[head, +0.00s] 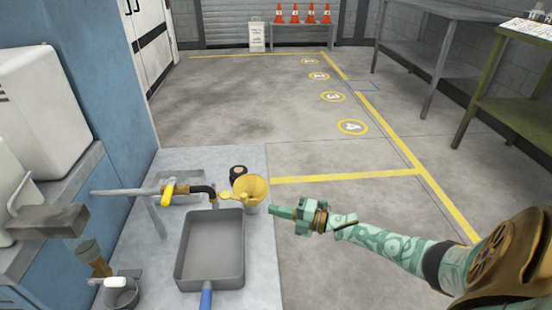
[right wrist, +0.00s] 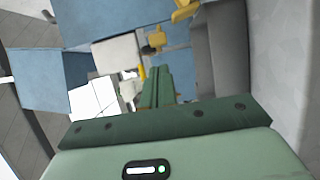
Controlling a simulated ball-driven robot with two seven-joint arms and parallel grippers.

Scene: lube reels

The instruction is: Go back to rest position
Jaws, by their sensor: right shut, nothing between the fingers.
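My right gripper (head: 272,211) reaches in from the right in the head view. It is shut and empty, just right of the metal table and below the yellow funnel (head: 254,186). Its green fingers (right wrist: 157,72) lie together in the right wrist view. The funnel sits in or on a pale container at the table's right edge, apart from the gripper. My left gripper does not show in the head view.
The metal table (head: 262,285) holds a grey tray (head: 211,250) with a blue handle (head: 206,299), and a pipe with a yellow lever (head: 168,194). White containers (head: 40,110) stand at left. Open floor (head: 340,200) lies right of the table. A green bench (head: 505,110) stands at far right.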

